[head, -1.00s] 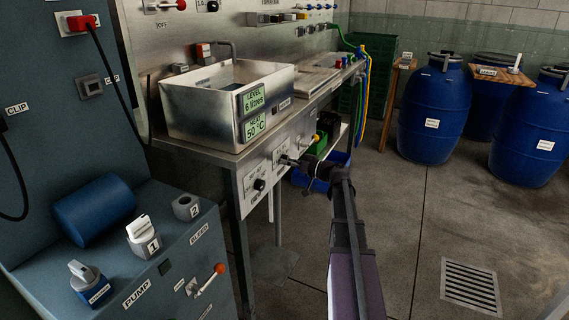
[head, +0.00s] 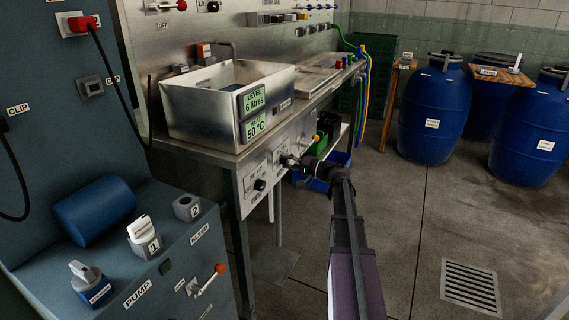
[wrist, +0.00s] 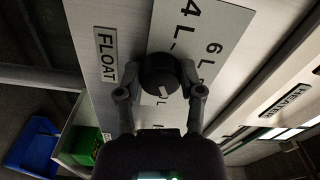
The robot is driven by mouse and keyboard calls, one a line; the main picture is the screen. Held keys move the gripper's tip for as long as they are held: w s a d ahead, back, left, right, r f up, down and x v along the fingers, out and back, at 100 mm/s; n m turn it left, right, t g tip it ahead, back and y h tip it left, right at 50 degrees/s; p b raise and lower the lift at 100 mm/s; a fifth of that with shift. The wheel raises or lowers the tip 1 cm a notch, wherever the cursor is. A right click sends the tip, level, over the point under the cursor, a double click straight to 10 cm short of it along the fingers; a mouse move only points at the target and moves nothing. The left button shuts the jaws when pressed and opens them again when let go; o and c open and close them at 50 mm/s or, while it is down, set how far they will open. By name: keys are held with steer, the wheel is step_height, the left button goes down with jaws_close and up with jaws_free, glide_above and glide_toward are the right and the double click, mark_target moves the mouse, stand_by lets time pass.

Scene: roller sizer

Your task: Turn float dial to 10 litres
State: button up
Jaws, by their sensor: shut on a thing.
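The float dial (wrist: 163,76) is a round black knob with a short white pointer mark, in the middle of the wrist view. It sits on a pale scale plate (wrist: 205,40) with "4 L" and "6 L" readable; other marks are partly hidden. A "FLOAT" label (wrist: 106,55) is beside it. My gripper (wrist: 160,90) is shut on the dial, one finger on each side. In the head view my gripper (head: 292,161) is at the bench's front panel and hides the dial. The level display (head: 254,99) reads 6 litres.
A steel basin (head: 205,125) stands on the bench above the panel. A green crate (wrist: 84,146) and a blue bin (wrist: 32,147) are below.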

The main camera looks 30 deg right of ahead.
steer(key=shift+s+m, duration=0.1)
steer(key=shift+m, duration=1.2)
steer(key=o, duration=1.2)
steer(key=shift+d, duration=0.1)
steer(key=shift+c, duration=0.2)
steer(key=v, duration=1.2)
